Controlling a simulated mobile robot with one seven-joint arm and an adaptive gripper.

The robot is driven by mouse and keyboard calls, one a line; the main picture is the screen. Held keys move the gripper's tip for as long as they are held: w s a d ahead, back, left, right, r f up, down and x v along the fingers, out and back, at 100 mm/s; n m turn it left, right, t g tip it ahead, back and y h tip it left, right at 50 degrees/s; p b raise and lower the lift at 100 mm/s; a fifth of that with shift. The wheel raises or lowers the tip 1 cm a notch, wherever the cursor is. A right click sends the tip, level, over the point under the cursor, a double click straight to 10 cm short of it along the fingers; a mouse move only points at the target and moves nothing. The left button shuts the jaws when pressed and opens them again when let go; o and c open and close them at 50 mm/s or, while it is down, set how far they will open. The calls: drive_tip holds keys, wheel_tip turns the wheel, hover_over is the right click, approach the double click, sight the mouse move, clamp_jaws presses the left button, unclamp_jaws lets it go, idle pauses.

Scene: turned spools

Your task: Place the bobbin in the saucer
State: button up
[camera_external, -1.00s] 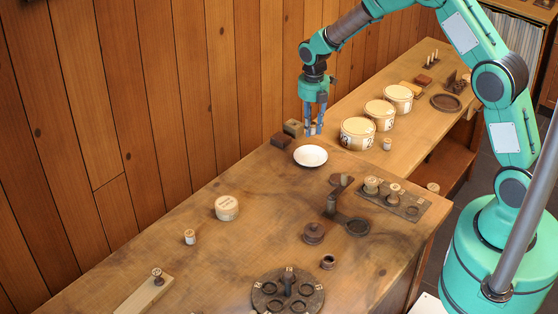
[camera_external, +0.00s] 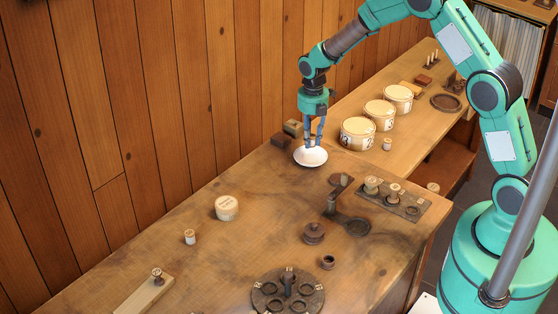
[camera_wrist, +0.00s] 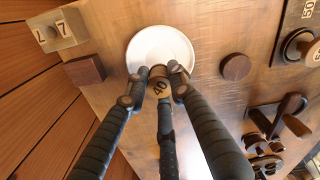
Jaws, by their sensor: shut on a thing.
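The bobbin (camera_wrist: 158,88) is a small brown wooden piece marked 40, held between my fingers in the wrist view. My gripper (camera_wrist: 156,84) is shut on it. In the external view my gripper (camera_external: 313,144) points down over the saucer (camera_external: 311,158), a round white dish on the bench. The saucer also shows in the wrist view (camera_wrist: 160,38), just beyond the fingertips. The bobbin is too small and covered to make out in the external view. I cannot tell whether it touches the saucer.
A dark block (camera_external: 281,140) and a lighter marked block (camera_external: 293,127) stand just behind and left of the saucer. Round lidded boxes (camera_external: 358,133) stand to the right. A pegged board (camera_external: 405,203) is nearer. The bench left of the saucer is mostly clear.

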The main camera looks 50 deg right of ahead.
sight(311, 158)
drive_tip(key=shift+f+b, duration=1.2)
drive_tip(key=shift+f, duration=1.35)
drive_tip(key=o, duration=0.9)
drive_tip(key=shift+o, duration=0.2)
drive_tip(key=shift+r+p, duration=1.9)
drive_tip(key=shift+r, duration=1.6)
drive_tip(key=shift+r, duration=0.1)
